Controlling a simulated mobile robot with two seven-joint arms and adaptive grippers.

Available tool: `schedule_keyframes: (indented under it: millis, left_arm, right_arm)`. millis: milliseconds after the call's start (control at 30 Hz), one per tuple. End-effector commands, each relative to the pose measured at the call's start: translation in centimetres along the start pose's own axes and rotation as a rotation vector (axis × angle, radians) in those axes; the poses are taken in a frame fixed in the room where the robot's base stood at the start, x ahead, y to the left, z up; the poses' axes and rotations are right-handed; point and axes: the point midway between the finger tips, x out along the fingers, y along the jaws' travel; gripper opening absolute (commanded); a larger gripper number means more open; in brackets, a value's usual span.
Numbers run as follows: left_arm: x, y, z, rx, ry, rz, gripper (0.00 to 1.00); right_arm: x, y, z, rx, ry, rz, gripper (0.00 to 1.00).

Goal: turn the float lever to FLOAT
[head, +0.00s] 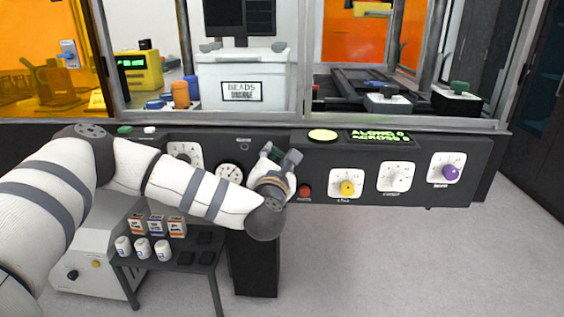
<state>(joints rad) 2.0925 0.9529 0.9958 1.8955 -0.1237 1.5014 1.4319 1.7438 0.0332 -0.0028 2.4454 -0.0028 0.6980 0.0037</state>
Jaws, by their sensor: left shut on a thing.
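My left arm reaches in from the left, and my left gripper (280,154) is up against the dark control panel (325,160), between the round gauge and the red button. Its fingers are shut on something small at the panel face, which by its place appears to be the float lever. The lever itself is hidden by the gripper, so its position and any FLOAT marking cannot be read. My right gripper is not in view.
Right along the panel are a red button (305,191), yellow knob (347,188), white knob (396,178) and purple knob (450,171). A round gauge (229,173) is close left of the gripper. A green display (381,136) is above. A small dark table (190,252) stands below.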

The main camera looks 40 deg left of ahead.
Motion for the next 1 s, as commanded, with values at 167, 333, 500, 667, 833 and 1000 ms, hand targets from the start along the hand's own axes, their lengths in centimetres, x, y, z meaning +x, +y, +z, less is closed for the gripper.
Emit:
schedule_keyframes:
  millis: [167, 333, 500, 667, 833, 1000]
  left_arm:
    - [0.0, 0.8, -0.3, -0.165, 0.002, 0.001, 0.05]
    - [0.0, 1.6, -0.6, -0.311, 0.003, 0.000, 0.05]
    - [0.0, 2.2, -0.8, -0.435, 0.002, 0.001, 0.05]
    - [0.0, 2.6, -1.0, -0.523, 0.002, 0.001, 0.05]
    - [0.0, 3.0, -1.1, -0.586, 0.001, 0.001, 0.05]
    - [0.0, 3.1, -1.1, -0.618, 0.001, -0.001, 0.05]
  right_arm:
    - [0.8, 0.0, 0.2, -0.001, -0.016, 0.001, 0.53]
    - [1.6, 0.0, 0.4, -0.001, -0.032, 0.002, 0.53]
    - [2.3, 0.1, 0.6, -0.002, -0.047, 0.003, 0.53]
    - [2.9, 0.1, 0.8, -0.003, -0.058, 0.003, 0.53]
    - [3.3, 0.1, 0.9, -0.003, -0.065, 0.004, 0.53]
    - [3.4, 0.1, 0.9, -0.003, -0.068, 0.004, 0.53]
